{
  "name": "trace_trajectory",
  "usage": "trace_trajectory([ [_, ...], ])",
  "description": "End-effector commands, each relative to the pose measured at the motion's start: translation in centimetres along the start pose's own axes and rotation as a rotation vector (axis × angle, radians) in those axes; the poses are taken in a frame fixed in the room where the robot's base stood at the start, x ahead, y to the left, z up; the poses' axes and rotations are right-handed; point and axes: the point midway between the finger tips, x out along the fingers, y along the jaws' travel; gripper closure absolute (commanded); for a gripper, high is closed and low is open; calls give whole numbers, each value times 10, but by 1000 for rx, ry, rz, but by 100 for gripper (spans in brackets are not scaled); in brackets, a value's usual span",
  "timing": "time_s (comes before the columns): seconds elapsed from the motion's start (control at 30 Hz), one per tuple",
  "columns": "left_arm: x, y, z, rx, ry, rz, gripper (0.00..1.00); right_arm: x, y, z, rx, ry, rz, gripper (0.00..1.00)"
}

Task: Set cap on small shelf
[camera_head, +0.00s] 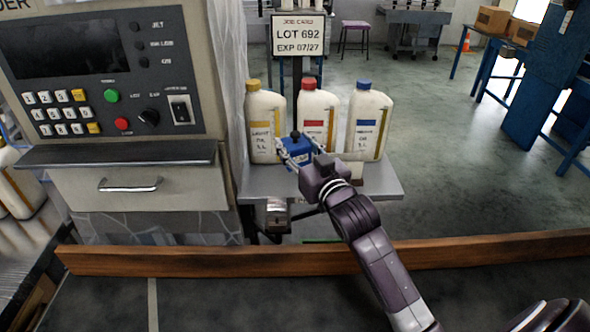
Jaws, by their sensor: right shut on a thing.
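My right gripper (295,152) reaches in from the lower right, over the front left of a small grey metal shelf (385,187). Its fingers close around a small blue block-like object (298,153) with a dark knob on top. I cannot tell whether this object touches the shelf. Three cream bottles stand on the shelf: one with a yellow cap (253,84), one with a red cap (309,83) and one with a blue cap (364,85). No separate loose cap is clearly seen; the gripper hides part of the shelf. My left gripper is out of view.
A control panel cabinet (110,70) with a drawer (135,190) stands left of the shelf. A job card sign (299,35) is behind the bottles. A wooden rail (200,262) crosses in front. The shelf's right front corner is bare.

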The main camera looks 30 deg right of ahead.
Motion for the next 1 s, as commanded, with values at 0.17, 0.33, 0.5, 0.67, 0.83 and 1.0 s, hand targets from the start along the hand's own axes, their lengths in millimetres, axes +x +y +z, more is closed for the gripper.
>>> trace_trajectory([
  [0.17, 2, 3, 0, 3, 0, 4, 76, 0, 0, 24, 0, 1, 0, 82],
  [0.33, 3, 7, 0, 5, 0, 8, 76, 0, 0, 44, 1, -4, 0, 82],
  [0.5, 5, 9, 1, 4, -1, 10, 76, 0, 0, 66, 0, -1, 0, 82],
  [0.67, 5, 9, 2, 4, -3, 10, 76, 0, 0, 70, -1, 2, -1, 82],
  [0.83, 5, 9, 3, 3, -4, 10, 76, 0, 0, 70, -1, 2, -1, 82],
  [1.0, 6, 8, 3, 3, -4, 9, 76, 0, 0, 73, -1, 2, -1, 54],
])
